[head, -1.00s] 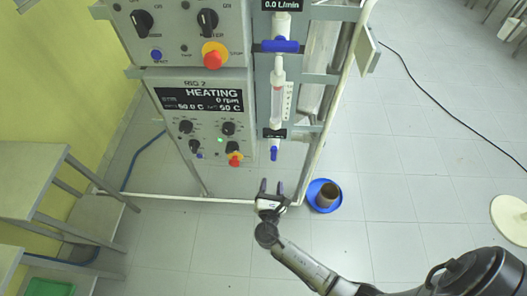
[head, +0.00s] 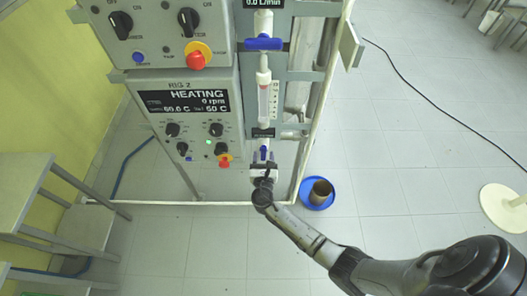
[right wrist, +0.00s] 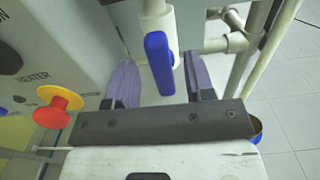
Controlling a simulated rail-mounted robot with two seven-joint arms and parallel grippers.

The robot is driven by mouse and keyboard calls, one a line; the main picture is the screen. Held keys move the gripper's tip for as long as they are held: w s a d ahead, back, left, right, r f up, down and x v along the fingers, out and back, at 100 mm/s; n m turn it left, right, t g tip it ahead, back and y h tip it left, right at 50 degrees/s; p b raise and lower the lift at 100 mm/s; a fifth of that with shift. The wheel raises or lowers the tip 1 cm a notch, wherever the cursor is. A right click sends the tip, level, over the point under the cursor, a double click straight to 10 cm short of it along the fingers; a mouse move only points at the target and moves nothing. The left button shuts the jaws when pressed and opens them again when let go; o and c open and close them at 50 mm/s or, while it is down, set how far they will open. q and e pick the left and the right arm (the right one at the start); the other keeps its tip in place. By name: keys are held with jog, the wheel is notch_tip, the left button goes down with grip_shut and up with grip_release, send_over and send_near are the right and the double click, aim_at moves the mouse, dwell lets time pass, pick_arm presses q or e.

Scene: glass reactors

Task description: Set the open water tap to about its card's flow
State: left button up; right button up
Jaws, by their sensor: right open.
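The lower blue tap handle (head: 264,150) hangs in line with its white pipe at the bottom of the rig. In the right wrist view this handle (right wrist: 160,62) is between the two purple fingers, with gaps visible on both sides. My right gripper (head: 264,163) is open, just below and around the handle; it also shows in the right wrist view (right wrist: 161,84). The upper blue tap handle (head: 263,44) lies crosswise on the pipe. A flow tube with a scale (head: 265,98) is between them. The display above (head: 264,3) reads 0.0 L/min; the small lower label (head: 263,133) is unreadable.
The control panel (head: 188,112), reading HEATING and 0 rpm, is left of the pipe. A red-and-yellow knob (right wrist: 51,111) stands out at left in the wrist view. A blue dish (head: 305,193) with a brown pot (head: 321,191) is on the floor to the right.

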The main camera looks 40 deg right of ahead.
jog(key=shift+x, duration=1.4)
jog(key=c, duration=0.8)
